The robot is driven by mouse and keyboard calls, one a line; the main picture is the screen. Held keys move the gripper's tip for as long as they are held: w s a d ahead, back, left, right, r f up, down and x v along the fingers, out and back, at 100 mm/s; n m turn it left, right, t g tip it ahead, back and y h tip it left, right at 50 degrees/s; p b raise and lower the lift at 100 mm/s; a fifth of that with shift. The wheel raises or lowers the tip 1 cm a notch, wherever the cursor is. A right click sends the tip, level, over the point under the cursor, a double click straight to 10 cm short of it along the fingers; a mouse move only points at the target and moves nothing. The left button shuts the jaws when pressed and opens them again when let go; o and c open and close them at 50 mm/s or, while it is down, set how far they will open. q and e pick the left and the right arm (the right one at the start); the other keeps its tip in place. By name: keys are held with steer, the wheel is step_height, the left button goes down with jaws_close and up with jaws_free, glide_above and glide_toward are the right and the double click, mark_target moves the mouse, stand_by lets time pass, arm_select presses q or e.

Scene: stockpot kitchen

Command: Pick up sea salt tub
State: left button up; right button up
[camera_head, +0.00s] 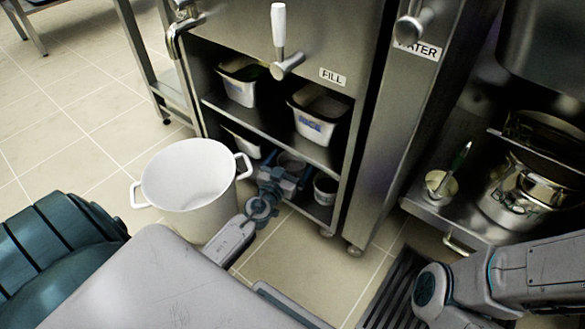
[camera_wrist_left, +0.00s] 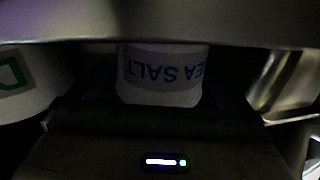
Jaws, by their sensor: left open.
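The sea salt tub (camera_wrist_left: 160,76) is white with a grey band and blue lettering, upside down in the left wrist view. It is straight ahead of my left gripper, centred between dark finger shapes. Whether they touch it is too dark to tell. In the head view my left gripper (camera_head: 282,178) reaches into the lower shelf of the steel cabinet. A round tub (camera_head: 292,161) sits just beyond it, partly hidden, its label not readable there. My left gripper is open. My right gripper is out of the picture; only my right arm shows.
Another white tub with a green letter (camera_wrist_left: 25,85) stands at the left in the wrist view. A further tub (camera_head: 325,188) stands right of my gripper. The middle shelf (camera_head: 270,125) is close above. A white stockpot (camera_head: 190,180) stands on the floor beside my left arm.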

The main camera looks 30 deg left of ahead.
arm_select(q)
steer(key=shift+w+f, duration=0.1)
steer(key=shift+w, duration=0.45)
steer(key=c, duration=1.1)
step_height(320, 180, up, 4)
steer(key=p, duration=0.3)
steer(key=shift+f, duration=0.25)
steer(key=shift+s+r, duration=0.2)
steer(key=shift+s+d+f+b, duration=0.1)
steer(key=shift+s+d+b, duration=0.5)
steer(key=shift+s, duration=2.3)
steer(key=shift+s+d+b, duration=0.1)
steer(key=shift+s+b, duration=0.9)
steer(key=shift+s, duration=1.95)
steer(key=shift+s+d+f+b, duration=0.1)
steer(key=shift+s+d+b, duration=0.45)
steer(key=shift+s, duration=2.35)
